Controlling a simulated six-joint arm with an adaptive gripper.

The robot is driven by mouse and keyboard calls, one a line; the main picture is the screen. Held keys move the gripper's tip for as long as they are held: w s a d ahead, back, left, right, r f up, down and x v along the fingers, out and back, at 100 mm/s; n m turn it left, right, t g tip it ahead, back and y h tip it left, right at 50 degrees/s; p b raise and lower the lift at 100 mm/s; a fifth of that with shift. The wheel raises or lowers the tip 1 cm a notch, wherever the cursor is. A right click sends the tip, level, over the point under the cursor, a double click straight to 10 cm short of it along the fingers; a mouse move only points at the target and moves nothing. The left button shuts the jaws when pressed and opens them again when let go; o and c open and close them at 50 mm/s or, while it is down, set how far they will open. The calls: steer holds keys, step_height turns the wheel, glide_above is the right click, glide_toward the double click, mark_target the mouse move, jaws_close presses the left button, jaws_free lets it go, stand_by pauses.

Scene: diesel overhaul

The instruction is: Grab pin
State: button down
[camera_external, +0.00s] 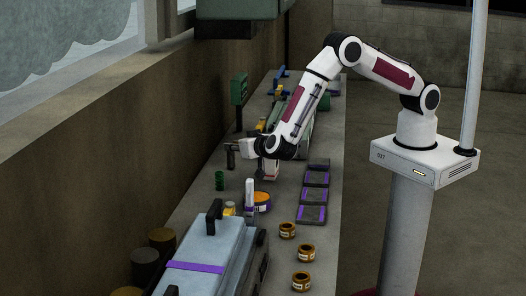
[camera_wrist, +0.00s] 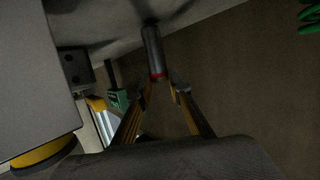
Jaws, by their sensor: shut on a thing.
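The pin is a dark grey cylinder with a red band near one end. In the wrist view the pin (camera_wrist: 153,48) runs from the fingertips toward the top of the picture, where a grey surface lies. My gripper (camera_wrist: 161,91) has its two fingers closed around the red-banded end. In the external view my gripper (camera_external: 236,147) reaches left over the bench, and the dark pin (camera_external: 230,159) stands roughly upright at its fingertips. Whether the pin's far end touches the bench is hard to tell.
A green spring (camera_external: 219,180) stands close by on the bench. Dark trays (camera_external: 312,196) and orange rings (camera_external: 287,230) line the right side. A wall runs along the left.

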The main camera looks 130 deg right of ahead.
step_height(320, 180, up, 9)
steer(key=shift+r, duration=0.15)
stand_by(0.4)
stand_by(0.5)
